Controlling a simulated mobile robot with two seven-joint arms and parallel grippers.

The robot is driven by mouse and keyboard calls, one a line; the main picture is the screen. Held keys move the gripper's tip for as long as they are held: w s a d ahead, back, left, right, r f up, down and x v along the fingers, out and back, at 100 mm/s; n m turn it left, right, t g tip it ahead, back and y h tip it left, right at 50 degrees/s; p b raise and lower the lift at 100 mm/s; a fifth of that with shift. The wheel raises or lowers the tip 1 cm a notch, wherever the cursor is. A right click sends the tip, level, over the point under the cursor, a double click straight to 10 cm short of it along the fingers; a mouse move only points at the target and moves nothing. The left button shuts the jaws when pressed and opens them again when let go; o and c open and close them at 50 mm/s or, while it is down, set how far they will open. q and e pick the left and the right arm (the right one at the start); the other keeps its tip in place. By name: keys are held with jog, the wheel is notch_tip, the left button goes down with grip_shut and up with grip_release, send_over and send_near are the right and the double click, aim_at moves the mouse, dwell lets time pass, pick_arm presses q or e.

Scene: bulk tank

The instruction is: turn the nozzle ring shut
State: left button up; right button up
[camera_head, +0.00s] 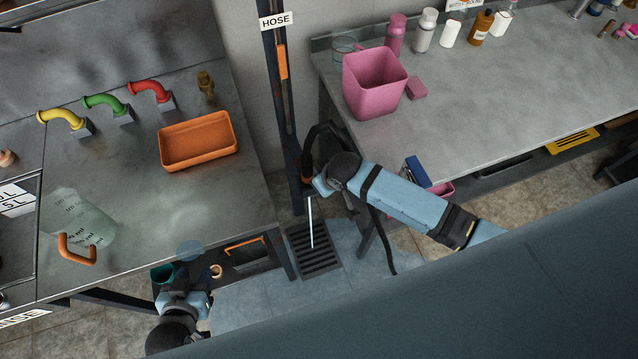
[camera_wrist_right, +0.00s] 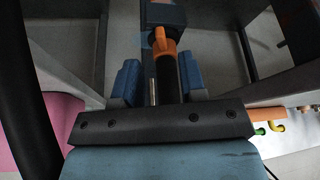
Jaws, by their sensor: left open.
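The nozzle has an orange ring (camera_wrist_right: 165,45) with a small tab and a black body (camera_wrist_right: 168,78) in the right wrist view. In the head view it is near the foot of the hose post, mostly hidden by my right gripper (camera_head: 318,186). A thin white stream (camera_head: 311,225) runs down from there towards the floor drain (camera_head: 315,252). In the right wrist view the black body is between the two blue fingers of my right gripper (camera_wrist_right: 160,82); whether both touch it is unclear. My left gripper (camera_head: 186,278) is open, low by the left table's front edge, away from the nozzle.
The dark hose post (camera_head: 280,90) stands between the left table (camera_head: 110,190) and the right bench (camera_head: 480,110). The black hose (camera_head: 322,128) loops beside it. A pink bin (camera_head: 375,85) stands on the bench. A pale blue wet patch (camera_head: 350,245) lies on the floor.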

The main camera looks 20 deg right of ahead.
jog(key=x, duration=0.6)
